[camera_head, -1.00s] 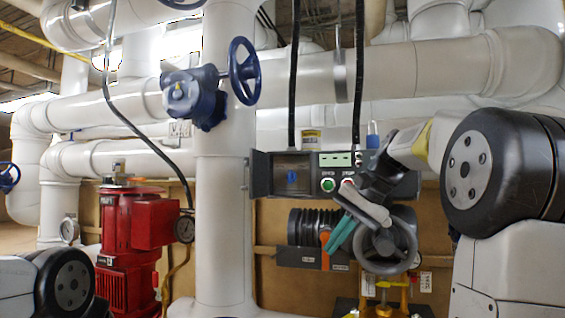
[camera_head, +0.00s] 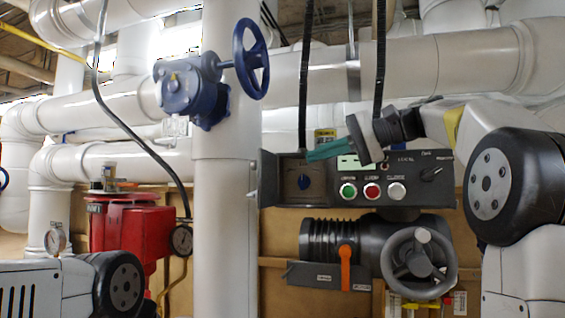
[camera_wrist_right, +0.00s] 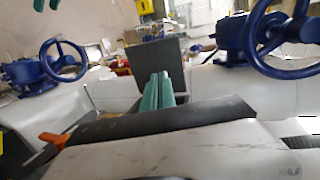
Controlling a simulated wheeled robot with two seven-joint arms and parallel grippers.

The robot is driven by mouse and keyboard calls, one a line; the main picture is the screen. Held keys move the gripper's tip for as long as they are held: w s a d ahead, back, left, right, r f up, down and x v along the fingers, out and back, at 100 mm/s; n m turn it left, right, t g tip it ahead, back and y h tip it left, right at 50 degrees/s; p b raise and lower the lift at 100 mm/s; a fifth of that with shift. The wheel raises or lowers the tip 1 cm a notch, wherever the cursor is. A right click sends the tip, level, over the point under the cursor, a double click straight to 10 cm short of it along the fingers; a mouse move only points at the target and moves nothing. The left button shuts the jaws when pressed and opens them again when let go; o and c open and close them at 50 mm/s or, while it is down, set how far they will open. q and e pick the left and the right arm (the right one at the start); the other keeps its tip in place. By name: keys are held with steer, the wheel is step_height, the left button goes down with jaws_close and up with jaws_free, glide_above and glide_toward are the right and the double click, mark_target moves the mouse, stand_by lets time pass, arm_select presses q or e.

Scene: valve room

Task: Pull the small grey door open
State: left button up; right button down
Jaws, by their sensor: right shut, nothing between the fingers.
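The small grey door (camera_head: 267,179) is on the left side of the dark grey control box (camera_head: 424,195). My right gripper (camera_head: 310,154), with teal fingers, is shut and empty. It points left at the box's upper edge, above the recess and right of the door. Its fingers (camera_wrist_right: 157,92) stand before a dark grey panel (camera_wrist_right: 160,58) in the right wrist view, seemingly the door. I cannot tell whether they touch. My left gripper is not identifiable.
A blue valve wheel (camera_head: 251,59) on a white vertical pipe (camera_head: 226,240) is left of the box. Under the box are a grey handwheel (camera_head: 446,246) and an orange lever (camera_head: 345,266). A red pump (camera_head: 135,235) stands lower left.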

mark_target(267, 160)
steer(key=x, duration=0.5)
steer(key=r+x, duration=0.1)
steer(key=x, duration=0.2)
steer(key=shift+a, duration=0.35)
steer(key=shift+s+a+m+t+h, duration=0.2)
steer(key=shift+a+m+t+h, duration=0.1)
steer(key=shift+a+m+t, duration=0.45)
steer(key=shift+w+a, duration=0.15)
steer(key=shift+a, duration=0.45)
steer(key=shift+w+a, duration=0.15)
steer(key=shift+a, duration=0.45)
steer(key=shift+s, duration=0.1)
